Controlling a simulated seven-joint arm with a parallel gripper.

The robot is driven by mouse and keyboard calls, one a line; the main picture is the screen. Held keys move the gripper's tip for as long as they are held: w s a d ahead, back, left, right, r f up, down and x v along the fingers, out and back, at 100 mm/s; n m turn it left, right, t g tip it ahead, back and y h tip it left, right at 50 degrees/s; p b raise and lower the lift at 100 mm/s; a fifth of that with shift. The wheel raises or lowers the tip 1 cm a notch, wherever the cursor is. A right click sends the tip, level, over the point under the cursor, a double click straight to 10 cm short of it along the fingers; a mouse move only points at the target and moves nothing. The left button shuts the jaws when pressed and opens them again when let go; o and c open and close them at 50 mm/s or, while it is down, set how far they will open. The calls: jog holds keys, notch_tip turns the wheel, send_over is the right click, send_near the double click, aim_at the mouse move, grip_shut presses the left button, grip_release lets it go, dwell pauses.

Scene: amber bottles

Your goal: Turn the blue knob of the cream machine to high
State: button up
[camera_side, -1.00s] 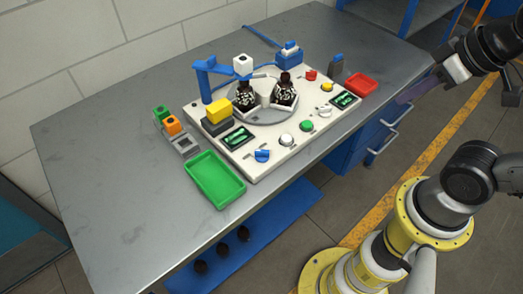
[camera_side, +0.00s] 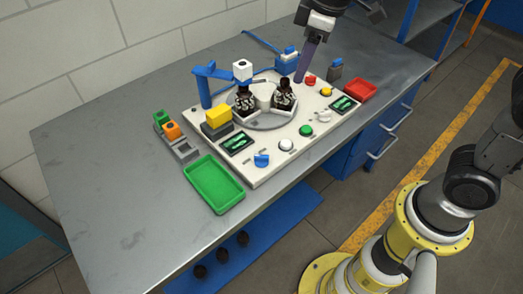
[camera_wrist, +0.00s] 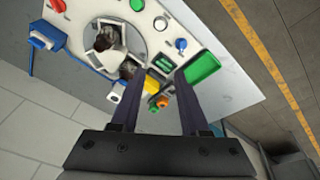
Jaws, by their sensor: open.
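The cream machine (camera_side: 270,165) stands on the metal table. Its blue knob (camera_side: 261,160) sits at the front left of the panel, near the green tray; it also shows in the wrist view (camera_wrist: 181,44). My gripper (camera_side: 301,78) is above the back right part of the machine, near the red button, well away from the blue knob. In the wrist view its two fingers (camera_wrist: 158,100) are spread apart with nothing held between them. Two dark amber bottles (camera_side: 284,95) stand in the round holder at the machine's middle. The marking around the knob is too small to read.
A green tray (camera_side: 215,183) lies left of the machine and a red tray (camera_side: 360,90) lies right. A blue post (camera_side: 205,88), a yellow block (camera_side: 217,113) and a blue-topped device (camera_side: 287,62) rise from the machine. The table's left side is clear.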

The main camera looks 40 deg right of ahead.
jog(key=w+a+f+n+g, duration=0.1)
jog(key=w+a+f, duration=0.2)
jog(key=a+f, duration=0.15)
jog(key=n+g, duration=0.1)
jog(key=g, duration=0.1)
send_over(262, 156)
notch_tip(262, 156, down, 6)
jog(key=shift+h, duration=0.3)
notch_tip(262, 156, down, 13)
jog(key=shift+f, duration=0.1)
jog(key=shift+c, duration=0.2)
grip_shut()
